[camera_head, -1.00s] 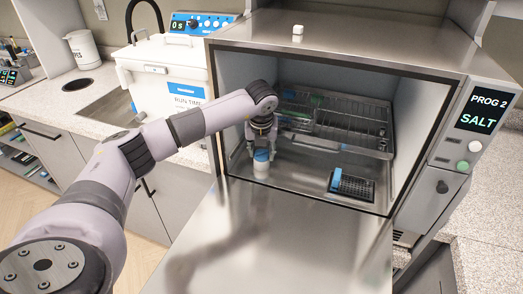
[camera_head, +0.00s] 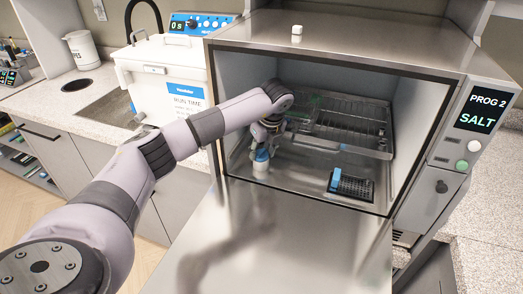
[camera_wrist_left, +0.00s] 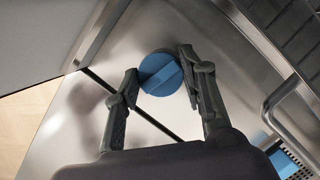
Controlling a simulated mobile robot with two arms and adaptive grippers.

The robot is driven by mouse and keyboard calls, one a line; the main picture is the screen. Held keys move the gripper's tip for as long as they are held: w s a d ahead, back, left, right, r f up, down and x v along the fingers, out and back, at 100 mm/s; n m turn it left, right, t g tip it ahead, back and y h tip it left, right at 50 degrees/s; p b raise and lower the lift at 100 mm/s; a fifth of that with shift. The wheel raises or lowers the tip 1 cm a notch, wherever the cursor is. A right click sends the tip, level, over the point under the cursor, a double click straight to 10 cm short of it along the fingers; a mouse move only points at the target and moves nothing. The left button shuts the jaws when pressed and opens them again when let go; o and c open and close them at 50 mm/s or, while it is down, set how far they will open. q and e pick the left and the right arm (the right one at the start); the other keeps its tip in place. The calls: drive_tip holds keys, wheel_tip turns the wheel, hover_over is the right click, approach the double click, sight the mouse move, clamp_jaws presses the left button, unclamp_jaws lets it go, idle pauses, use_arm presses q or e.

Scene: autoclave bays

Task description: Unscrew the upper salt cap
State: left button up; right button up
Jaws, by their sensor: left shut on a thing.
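The salt cap (camera_head: 262,154) is blue and round and sits on a white body (camera_head: 260,167) standing on the floor of the open bay. In the left wrist view the cap (camera_wrist_left: 160,74) shows from above, with a lighter raised bar across it. My left gripper (camera_head: 266,146) reaches into the bay from above. In the wrist view its two fingers (camera_wrist_left: 160,78) are on either side of the cap, shut on it. The white body is hidden beneath the cap in the wrist view. My right gripper is not in view.
A wire rack (camera_head: 350,126) stands in the back of the bay. A dark tray with a blue block (camera_head: 336,179) lies to the right on the bay floor. The lowered steel door (camera_head: 300,245) is clear. A panel (camera_head: 478,122) reads "PROG 2 SALT".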

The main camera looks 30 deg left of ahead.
sight(262, 152)
use_arm(q)
drive_tip(key=n, duration=0.2)
drive_tip(key=shift+n+g, duration=0.3)
drive_tip(key=shift+g, duration=0.1)
drive_tip(key=shift+r+p, duration=1.15)
drive_tip(key=shift+r, duration=0.6)
